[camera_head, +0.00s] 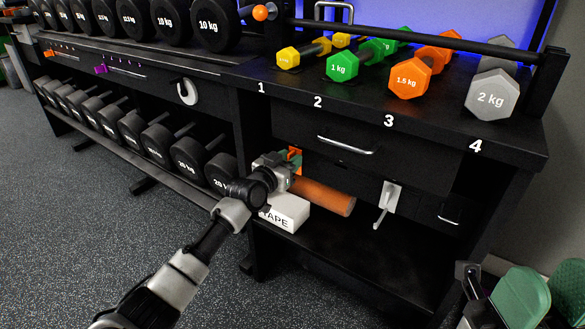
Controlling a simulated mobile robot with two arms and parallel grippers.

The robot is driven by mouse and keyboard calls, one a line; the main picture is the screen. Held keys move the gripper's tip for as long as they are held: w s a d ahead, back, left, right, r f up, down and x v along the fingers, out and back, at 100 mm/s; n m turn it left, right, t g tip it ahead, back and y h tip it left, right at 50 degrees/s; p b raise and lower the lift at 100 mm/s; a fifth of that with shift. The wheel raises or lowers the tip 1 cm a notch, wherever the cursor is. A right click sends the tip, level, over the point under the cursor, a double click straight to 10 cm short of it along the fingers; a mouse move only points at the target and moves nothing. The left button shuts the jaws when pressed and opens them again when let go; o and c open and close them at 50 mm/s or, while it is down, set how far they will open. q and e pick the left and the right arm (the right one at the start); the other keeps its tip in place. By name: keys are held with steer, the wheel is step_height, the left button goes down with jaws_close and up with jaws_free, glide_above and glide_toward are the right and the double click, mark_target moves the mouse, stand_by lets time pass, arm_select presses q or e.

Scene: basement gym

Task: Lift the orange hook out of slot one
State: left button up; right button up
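The orange hook (297,155) is on the dark front of the rack, below the number 1 and left of the drawer. Only small orange parts of it show. My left gripper (288,166) reaches it from the front left, and its green and grey fingers overlap it in the picture. The gripper hides most of the hook and the slot, so I cannot tell whether the fingers are closed on it. Green and dark parts that look like my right gripper (543,292) show at the bottom right, away from the hook and cut off by the frame.
A white box marked TAPE (286,211) and an orange-brown roller (325,196) lie just below my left gripper. A white hook (387,203) hangs further right. Coloured dumbbells stand on the top shelf, with several black ones at left. Open floor lies in front.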

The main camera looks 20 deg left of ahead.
arm_select(q)
steer(key=shift+c, duration=0.2)
stand_by(0.5)
jaws_close()
